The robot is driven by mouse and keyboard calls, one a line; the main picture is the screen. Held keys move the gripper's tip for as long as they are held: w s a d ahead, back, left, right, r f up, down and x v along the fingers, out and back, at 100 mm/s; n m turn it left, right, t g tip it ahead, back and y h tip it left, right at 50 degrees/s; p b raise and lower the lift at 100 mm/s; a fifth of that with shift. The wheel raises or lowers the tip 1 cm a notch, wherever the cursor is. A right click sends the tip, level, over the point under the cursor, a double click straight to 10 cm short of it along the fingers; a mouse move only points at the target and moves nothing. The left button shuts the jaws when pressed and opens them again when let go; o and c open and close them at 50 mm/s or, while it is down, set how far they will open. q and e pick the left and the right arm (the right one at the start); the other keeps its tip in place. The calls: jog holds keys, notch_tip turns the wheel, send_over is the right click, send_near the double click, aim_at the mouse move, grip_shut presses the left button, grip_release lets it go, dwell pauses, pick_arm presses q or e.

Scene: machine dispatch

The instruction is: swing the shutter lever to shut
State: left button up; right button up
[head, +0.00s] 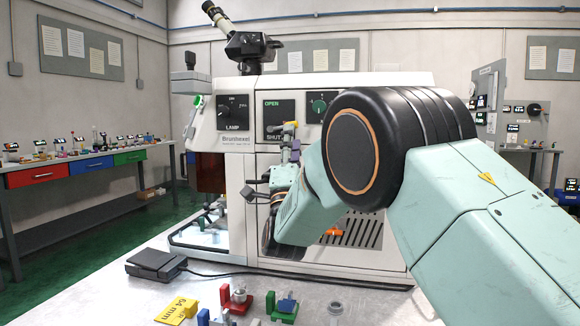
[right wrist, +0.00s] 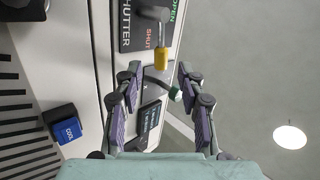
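The shutter panel (head: 280,108), with OPEN at the top and SHUT below, is on the white machine's front in the head view. In the right wrist view the panel (right wrist: 133,38) is at the top. The shutter lever (right wrist: 162,58) has a grey shaft and yellow end and sticks out from the panel; its exact setting is hard to tell. It also shows in the head view (head: 289,126). My right gripper (right wrist: 158,76) is open, its two fingers spread just short of the lever's yellow end, not closed on it. My left gripper is not in view.
A green-ended dark handle (right wrist: 175,94) shows between the finger lines. A blue COOL button (right wrist: 67,131) is at left. In the head view, a lamp knob (head: 232,108) is beside the panel, and a black pedal (head: 156,264) and coloured fixtures (head: 236,298) are on the table.

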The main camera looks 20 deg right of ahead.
jog(key=v, duration=0.9)
